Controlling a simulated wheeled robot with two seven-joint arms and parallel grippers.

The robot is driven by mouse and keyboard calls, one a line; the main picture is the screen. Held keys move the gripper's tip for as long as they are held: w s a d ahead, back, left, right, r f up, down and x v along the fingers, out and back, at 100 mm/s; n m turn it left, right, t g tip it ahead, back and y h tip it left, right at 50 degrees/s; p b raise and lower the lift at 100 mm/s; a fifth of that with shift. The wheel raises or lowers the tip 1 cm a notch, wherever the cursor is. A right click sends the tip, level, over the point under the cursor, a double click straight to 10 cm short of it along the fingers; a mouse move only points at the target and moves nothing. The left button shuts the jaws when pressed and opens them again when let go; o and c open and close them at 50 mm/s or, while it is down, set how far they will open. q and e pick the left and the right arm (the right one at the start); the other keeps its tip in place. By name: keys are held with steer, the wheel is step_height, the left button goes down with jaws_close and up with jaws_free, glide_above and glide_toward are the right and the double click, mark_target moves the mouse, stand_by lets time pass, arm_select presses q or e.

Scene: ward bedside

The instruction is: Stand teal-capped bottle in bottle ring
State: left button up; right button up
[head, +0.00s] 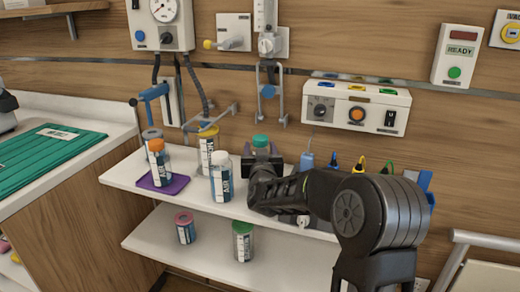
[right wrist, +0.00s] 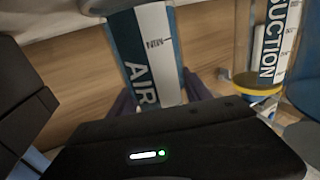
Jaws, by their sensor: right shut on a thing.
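The teal-capped bottle (head: 260,142) is at the back of the upper shelf in the head view, its lower part hidden by my right gripper (head: 262,160). The gripper is shut on it. In the right wrist view a clear bottle with an "AIR" label (right wrist: 155,60) is between the fingers; its cap is out of the picture. I cannot tell whether its base touches the shelf. I cannot pick out the bottle ring for certain. My left gripper is not in view.
On the upper shelf (head: 120,178) stand a white-capped bottle (head: 221,178), a yellow-topped suction jar (head: 207,150) and an orange-capped bottle (head: 158,163) on a purple mat (head: 178,187). A blue clamp (head: 152,92) and a control box (head: 345,105) are behind. The lower shelf (head: 205,255) holds more bottles.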

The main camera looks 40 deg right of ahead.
steer(key=shift+f+b, duration=0.25)
steer(key=shift+b, duration=0.15)
stand_by(0.4)
steer(key=shift+s+f, duration=0.1)
steer(key=shift+f, duration=0.25)
steer(key=shift+a+f+b, duration=0.1)
steer(key=shift+f+b, duration=0.2)
steer(key=shift+b, duration=0.1)
steer(key=shift+s+f, duration=0.1)
steer(key=shift+f, duration=0.3)
stand_by(1.0)
steer(key=shift+s+f+b, duration=0.1)
steer(key=shift+f+b, duration=0.15)
steer(key=shift+b, duration=0.05)
stand_by(0.7)
steer(key=shift+r, duration=0.1)
steer(key=shift+w+r+p, duration=0.15)
steer(key=shift+r+p, duration=0.45)
steer(key=shift+w+r+p, duration=0.15)
steer(key=shift+r+p, duration=0.4)
steer(key=shift+r, duration=0.15)
steer(key=shift+r, duration=0.1)
